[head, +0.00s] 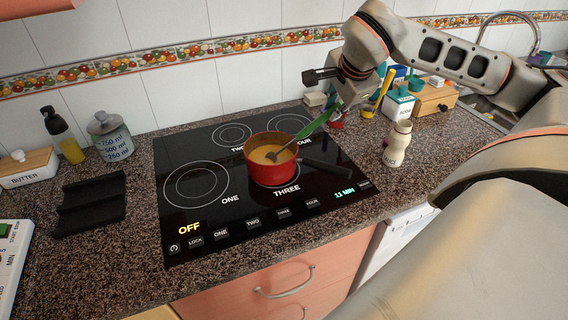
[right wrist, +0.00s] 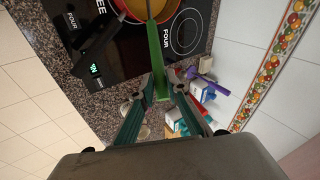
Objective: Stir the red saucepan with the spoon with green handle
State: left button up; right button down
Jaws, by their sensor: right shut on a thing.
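The red saucepan (head: 258,171) stands on the black cooktop, on the zone by the label THREE, with yellowish contents and a dark handle toward the right. The spoon with green handle (head: 312,129) slants down into the pan, its grey head (head: 271,156) in the contents. My right gripper (head: 332,104) is shut on the upper part of the green handle, above and right of the pan. In the right wrist view the green handle (right wrist: 155,55) runs from between the fingers (right wrist: 160,92) to the saucepan (right wrist: 133,8), partly cut off at the top. My left gripper is not in view.
The cooktop (head: 215,214) has free zones left and behind the pan. A sauce bottle (head: 397,144) stands right of it. Utensil and box clutter (head: 399,103) lies behind that. A black rack (head: 91,203), glass jar (head: 110,136) and butter box (head: 29,169) are at left.

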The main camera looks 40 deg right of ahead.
jog(key=s+d+r, duration=0.5)
jog(key=d+r, duration=0.1)
jog(key=r, duration=0.2)
jog(key=shift+s+r, duration=0.35)
jog(key=shift+r, duration=0.05)
dwell(0.9)
dwell(0.4)
